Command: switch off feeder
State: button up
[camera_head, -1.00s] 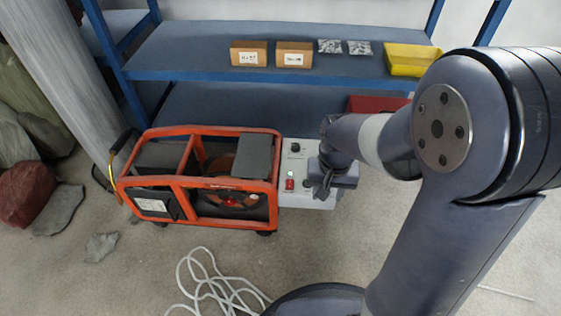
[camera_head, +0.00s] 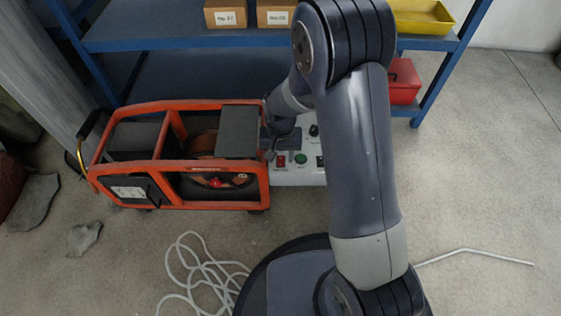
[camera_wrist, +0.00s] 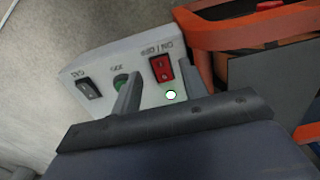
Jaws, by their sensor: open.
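The feeder is an orange-framed machine (camera_head: 182,204) with a pale control box (camera_head: 300,177) at its right end. In the wrist view the box shows a red rocker switch (camera_wrist: 162,68) marked ON/OFF, a green JOG button (camera_wrist: 121,82) and a black GAS switch (camera_wrist: 88,88). A small whitish round lamp (camera_wrist: 171,95) looks lit beside the red switch. My gripper (camera_wrist: 163,75) is open and empty, its fingers on either side of the red switch; contact cannot be told. In the head view my gripper (camera_head: 270,153) is at the box's left end, partly hidden by my arm.
A blue shelf (camera_head: 150,38) behind holds cardboard boxes (camera_head: 226,13) and a yellow bin (camera_head: 424,16); a red box (camera_head: 403,82) is below. White cable (camera_head: 195,272) lies on the floor in front. Floor at the right is mostly clear.

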aim_at(281, 161)
jog(key=shift+f, duration=1.2)
jog(key=shift+c, duration=0.5)
grip_shut()
jog(key=shift+w+r+g+p, duration=0.2)
jog(key=shift+r+g+p, duration=0.15)
jog(key=shift+g+p, duration=0.6)
jog(key=shift+w+f+g+p, duration=0.2)
jog(key=shift+g+p, duration=0.35)
jog(key=shift+p, duration=0.35)
